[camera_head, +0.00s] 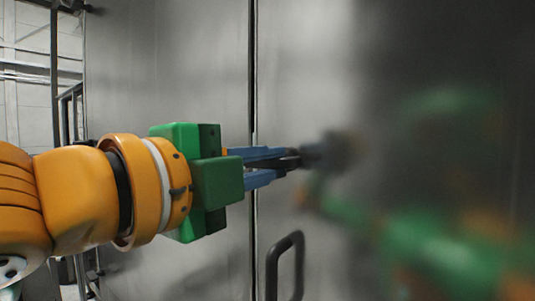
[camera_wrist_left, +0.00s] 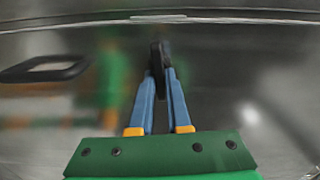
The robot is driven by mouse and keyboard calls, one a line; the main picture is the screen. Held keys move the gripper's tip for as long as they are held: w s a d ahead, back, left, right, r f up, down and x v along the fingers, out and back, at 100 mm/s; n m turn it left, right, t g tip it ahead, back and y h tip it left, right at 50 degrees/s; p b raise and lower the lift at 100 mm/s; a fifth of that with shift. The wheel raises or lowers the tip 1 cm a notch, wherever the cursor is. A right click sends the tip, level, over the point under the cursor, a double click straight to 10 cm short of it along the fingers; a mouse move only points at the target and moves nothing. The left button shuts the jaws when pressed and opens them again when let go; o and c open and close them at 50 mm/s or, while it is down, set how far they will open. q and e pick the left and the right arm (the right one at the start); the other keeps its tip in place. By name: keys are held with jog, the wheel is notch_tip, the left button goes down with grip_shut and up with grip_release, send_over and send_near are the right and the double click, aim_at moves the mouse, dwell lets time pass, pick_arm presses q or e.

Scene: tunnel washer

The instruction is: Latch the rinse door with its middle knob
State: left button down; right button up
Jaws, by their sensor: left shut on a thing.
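The rinse door (camera_head: 300,60) is a large shiny grey metal panel right of a dark vertical seam, seen face-on in the head view. The dark middle knob (camera_head: 291,157) stands out from it, and it also shows in the left wrist view (camera_wrist_left: 160,52). My left gripper (camera_head: 287,166) reaches in from the left with its blue fingers shut on the knob, one on each side. The fingertips partly hide the knob, so its exact turn is hard to tell. My right gripper is not in view.
A dark bar handle (camera_head: 285,265) sticks out of the door below the knob; it is at the left in the wrist view (camera_wrist_left: 45,70). Blurred green, orange and dark shapes on the metal are reflections. Metal framing (camera_head: 55,80) stands at the far left.

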pick_arm(q)
jog(key=shift+f+m, duration=0.1)
jog(key=shift+m, duration=0.4)
jog(key=c, duration=0.9)
grip_release()
jog(key=shift+s, duration=0.1)
jog(key=b+v, duration=0.3)
jog(key=v, duration=0.4)
